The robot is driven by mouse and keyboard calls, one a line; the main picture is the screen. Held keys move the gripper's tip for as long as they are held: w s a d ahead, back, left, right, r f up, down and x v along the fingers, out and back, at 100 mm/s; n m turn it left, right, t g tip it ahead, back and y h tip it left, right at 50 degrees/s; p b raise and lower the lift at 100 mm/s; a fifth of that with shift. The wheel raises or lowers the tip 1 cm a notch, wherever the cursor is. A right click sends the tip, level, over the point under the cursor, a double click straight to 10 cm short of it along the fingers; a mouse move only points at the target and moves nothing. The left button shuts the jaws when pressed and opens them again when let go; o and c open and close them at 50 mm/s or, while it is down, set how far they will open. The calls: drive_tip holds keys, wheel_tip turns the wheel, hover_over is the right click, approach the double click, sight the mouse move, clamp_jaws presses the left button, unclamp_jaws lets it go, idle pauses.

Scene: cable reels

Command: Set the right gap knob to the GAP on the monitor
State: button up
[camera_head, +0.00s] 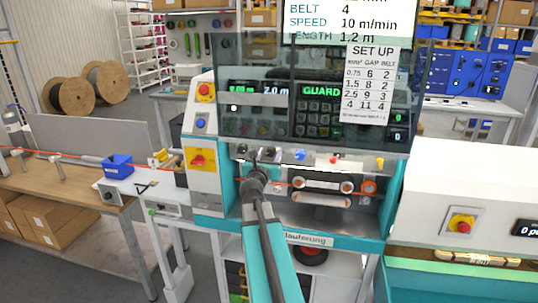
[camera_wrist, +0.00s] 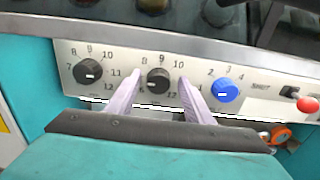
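The right gap knob (camera_wrist: 158,80) is black, with a dial of numbers around it; 8, 9 and 10 show above it. Its small white mark sits left of centre, low. My gripper (camera_wrist: 160,77) is open, one pale finger on each side of this knob, with gaps visible; I cannot tell the depth. The fingers cover part of the dial numbers. In the head view my gripper (camera_head: 258,168) is at the knob row. The monitor (camera_head: 340,22) shows BELT 4, SPEED 10 m/min and LENGTH 1.2 m; its upper lines are cut off and no GAP line is readable.
A similar black knob (camera_wrist: 87,72) is on the left and a blue knob (camera_wrist: 226,90) on the right. A red-tipped lever (camera_wrist: 306,104) is further right. A set-up card (camera_head: 369,85) on the dark cover lists gaps 6, 8, 9 and 11. Rollers (camera_head: 322,186) lie below the panel.

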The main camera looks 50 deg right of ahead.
drive_tip(key=shift+w+a, duration=0.1)
drive_tip(key=shift+w, duration=0.05)
drive_tip(key=c, duration=1)
drive_tip(key=shift+r, duration=0.1)
drive_tip(key=shift+f, duration=0.25)
